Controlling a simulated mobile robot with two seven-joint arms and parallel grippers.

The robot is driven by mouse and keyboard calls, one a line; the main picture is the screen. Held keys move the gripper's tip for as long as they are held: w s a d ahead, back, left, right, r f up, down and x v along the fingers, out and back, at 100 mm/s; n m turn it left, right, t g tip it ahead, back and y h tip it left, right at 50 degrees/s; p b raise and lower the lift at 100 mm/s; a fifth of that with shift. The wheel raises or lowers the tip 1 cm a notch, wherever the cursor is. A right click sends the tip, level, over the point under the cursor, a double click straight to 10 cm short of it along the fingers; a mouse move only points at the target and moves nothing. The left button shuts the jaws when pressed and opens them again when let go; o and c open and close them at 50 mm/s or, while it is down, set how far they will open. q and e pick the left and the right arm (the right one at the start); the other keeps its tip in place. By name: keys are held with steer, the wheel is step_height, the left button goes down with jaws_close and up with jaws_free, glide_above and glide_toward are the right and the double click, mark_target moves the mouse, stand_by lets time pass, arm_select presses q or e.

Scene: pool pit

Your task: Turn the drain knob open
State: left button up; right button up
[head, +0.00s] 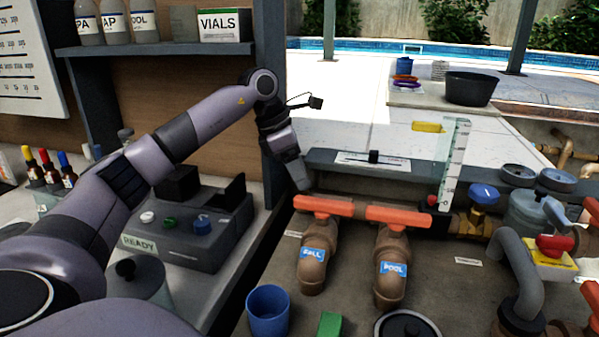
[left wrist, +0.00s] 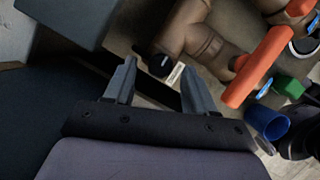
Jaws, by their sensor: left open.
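A small dark round knob (left wrist: 160,65) sits at the end of a brown pipe in the left wrist view, beside a small white label (left wrist: 175,73). I cannot read the label, so I cannot tell if this is the drain knob. My left gripper (left wrist: 158,75) is open and empty, and the knob shows between its fingertips; the gap in depth is unclear. In the head view the left gripper (head: 301,184) points down near the left end of an orange handle (head: 323,206); the knob cannot be made out there. My right gripper is not in view.
A second orange handle (head: 398,215) tops a brown pipe. A blue-handled valve (head: 484,193) and a red knob (head: 555,246) on yellow stand at right. A blue cup (head: 268,312) is in front. A dark post (head: 275,90) and control box (head: 185,235) are left.

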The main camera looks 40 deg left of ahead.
arm_select(q)
steer(key=shift+w+d+f, duration=0.15)
steer(key=shift+f, duration=0.2)
jaws_close()
